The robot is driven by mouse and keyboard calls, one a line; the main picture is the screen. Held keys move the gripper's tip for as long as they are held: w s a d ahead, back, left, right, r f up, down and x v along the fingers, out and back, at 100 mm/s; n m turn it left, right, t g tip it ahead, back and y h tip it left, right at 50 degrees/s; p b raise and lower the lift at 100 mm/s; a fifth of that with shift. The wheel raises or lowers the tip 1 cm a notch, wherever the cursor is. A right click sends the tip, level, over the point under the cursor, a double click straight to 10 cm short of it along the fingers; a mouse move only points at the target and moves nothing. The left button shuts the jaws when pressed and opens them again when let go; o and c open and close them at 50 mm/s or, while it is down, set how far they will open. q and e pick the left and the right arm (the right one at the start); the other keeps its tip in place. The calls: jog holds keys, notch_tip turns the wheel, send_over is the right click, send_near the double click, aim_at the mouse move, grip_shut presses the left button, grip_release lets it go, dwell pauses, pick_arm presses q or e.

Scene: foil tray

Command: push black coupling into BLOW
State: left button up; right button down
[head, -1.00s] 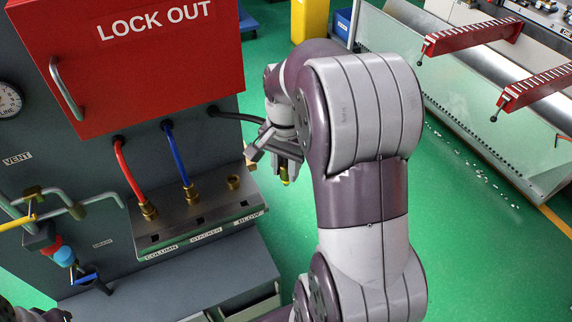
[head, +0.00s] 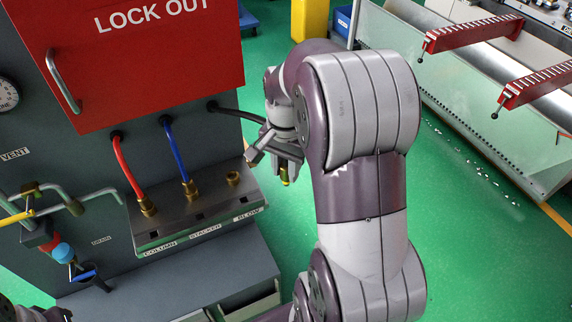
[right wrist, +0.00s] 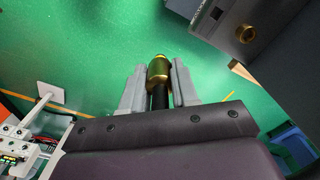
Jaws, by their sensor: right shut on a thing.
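The black hose (head: 236,113) runs from the panel to my right gripper (head: 286,172), whose arm hides part of it. In the right wrist view, my right gripper (right wrist: 160,85) is shut on the brass end of the black coupling (right wrist: 158,71), with the black hose between the fingers. The coupling's yellowish tip (head: 285,181) shows below the gripper in the head view. The empty brass BLOW socket (head: 233,178) is to the left of the gripper, apart from the coupling. It also shows in the right wrist view (right wrist: 246,34). Only a dark piece of my left arm shows at the bottom left.
The red hose (head: 124,166) and blue hose (head: 177,153) sit in the COLUMN and STACKER sockets on the metal ledge (head: 165,227). A red LOCK OUT box (head: 150,75) overhangs them. Valves and pipes (head: 50,215) stand at left. Green floor is open right of the ledge.

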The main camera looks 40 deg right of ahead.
jog(key=shift+f+b, duration=0.3)
jog(key=shift+f, duration=0.3)
dwell(0.4)
jog(key=c, duration=0.8)
grip_release()
jog(key=shift+r, duration=0.1)
notch_tip(320, 180, up, 3)
jog(key=shift+r+p, duration=0.1)
jog(key=shift+p, duration=0.35)
notch_tip(320, 180, up, 10)
jog(key=p, duration=0.8)
jog(key=shift+f+p, duration=0.25)
jog(key=shift+p, duration=0.05)
jog(key=shift+f, duration=0.1)
